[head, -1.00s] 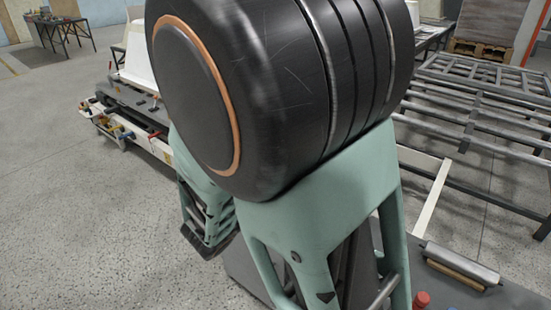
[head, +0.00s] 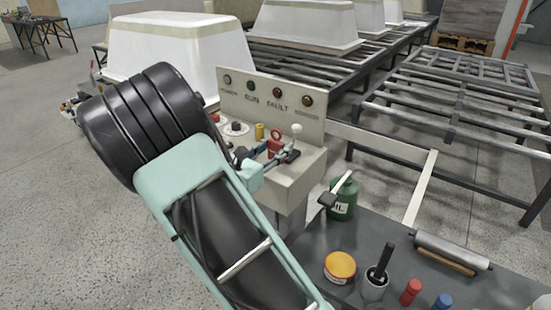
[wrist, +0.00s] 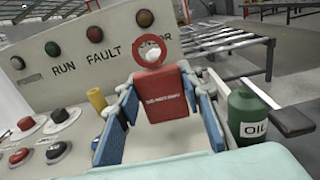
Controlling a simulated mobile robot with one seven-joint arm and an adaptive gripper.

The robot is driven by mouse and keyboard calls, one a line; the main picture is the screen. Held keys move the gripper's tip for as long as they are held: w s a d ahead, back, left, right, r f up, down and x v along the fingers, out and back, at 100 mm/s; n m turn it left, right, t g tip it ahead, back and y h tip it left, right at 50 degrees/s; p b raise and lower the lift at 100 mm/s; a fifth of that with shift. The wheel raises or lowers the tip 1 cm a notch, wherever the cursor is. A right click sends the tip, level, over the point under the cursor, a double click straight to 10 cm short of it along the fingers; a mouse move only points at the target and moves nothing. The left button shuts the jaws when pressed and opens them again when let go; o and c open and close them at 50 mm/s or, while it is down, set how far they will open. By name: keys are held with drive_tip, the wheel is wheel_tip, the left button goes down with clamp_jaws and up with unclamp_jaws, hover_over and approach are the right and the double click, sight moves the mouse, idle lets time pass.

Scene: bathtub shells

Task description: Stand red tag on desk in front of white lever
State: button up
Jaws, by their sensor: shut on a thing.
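The red tag (wrist: 165,103), with a ring at its top and small white print on its face, is upright between the blue fingers of my gripper (wrist: 162,92). My gripper (head: 268,152) is shut on it, just above the desk of the control console (head: 287,183). The red tag (head: 275,137) is small in the head view. The white lever (head: 296,130), with a round knob, stands just right of the tag there. In the wrist view a white knob shows through the tag's ring. The tag's lower edge and any contact with the desk are unclear.
The console's upright panel (head: 270,95) with lamps stands behind. A yellow knob (head: 259,131) and red buttons (wrist: 20,155) lie left of the tag. A green oil can (head: 343,197) stands to the right, with an orange tin (head: 340,266) on the dark bench nearer.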

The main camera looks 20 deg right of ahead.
drive_tip(key=shift+w+f, duration=0.2)
drive_tip(key=shift+f, duration=1.6)
drive_tip(key=shift+f+b, duration=0.2)
drive_tip(key=shift+b, duration=0.15)
drive_tip(key=o, duration=0.9)
drive_tip(key=shift+o, duration=0.2)
drive_tip(key=shift+r, duration=0.15)
